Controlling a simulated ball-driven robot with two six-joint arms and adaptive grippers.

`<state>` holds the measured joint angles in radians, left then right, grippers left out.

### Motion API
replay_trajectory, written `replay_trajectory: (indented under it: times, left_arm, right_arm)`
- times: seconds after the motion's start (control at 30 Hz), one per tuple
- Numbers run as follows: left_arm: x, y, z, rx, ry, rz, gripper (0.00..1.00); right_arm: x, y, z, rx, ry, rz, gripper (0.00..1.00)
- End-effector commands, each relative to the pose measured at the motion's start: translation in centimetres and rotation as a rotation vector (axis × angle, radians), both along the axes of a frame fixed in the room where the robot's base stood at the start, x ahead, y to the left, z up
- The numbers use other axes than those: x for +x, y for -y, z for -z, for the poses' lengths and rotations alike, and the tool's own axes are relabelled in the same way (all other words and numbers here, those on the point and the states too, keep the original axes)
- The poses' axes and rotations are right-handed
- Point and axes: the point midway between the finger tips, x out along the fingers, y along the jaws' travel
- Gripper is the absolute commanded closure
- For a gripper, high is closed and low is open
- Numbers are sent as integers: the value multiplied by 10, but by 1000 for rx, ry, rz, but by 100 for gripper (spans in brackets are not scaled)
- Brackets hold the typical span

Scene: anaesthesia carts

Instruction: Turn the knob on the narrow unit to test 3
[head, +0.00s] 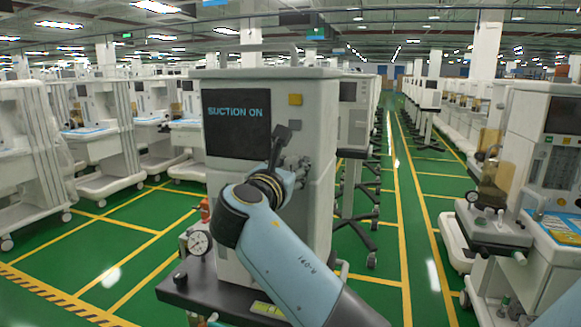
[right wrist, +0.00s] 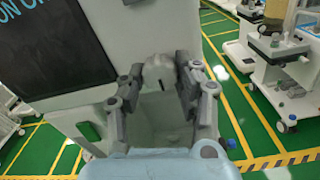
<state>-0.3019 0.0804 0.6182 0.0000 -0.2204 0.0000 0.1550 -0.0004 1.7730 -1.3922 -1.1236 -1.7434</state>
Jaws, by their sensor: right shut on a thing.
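The narrow unit (head: 315,95) stands right in front of me, a pale grey cabinet. Its dark screen (head: 235,130) reads "SUCTION ON". My right gripper (head: 287,155) is up against the unit's front, to the right of and below the screen. In the right wrist view the grey knob (right wrist: 159,70) sits between the fingers of my right gripper (right wrist: 158,82), which are shut on it. In the head view my gripper and arm hide the knob. Any test marks around the knob cannot be read. My left gripper is not in view.
A round gauge (head: 199,243) and a dark shelf (head: 205,290) are low at the front. Other carts (head: 105,130) stand in rows on both sides. The green floor aisle (head: 410,200) to the right is clear.

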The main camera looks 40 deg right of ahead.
Motion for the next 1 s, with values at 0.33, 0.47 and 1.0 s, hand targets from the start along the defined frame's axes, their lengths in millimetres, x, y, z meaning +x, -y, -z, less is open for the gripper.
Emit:
replay_trajectory:
  times: [0.33, 0.47, 1.0]
  left_arm:
    - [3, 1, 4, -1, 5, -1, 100]
    - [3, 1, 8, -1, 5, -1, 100]
    - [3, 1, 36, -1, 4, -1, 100]
  right_arm:
    - [0, 0, 1, 41, 78, 2, 100]
    - [1, 0, 1, 81, 156, 2, 100]
    - [2, -1, 1, 313, 605, 1, 100]
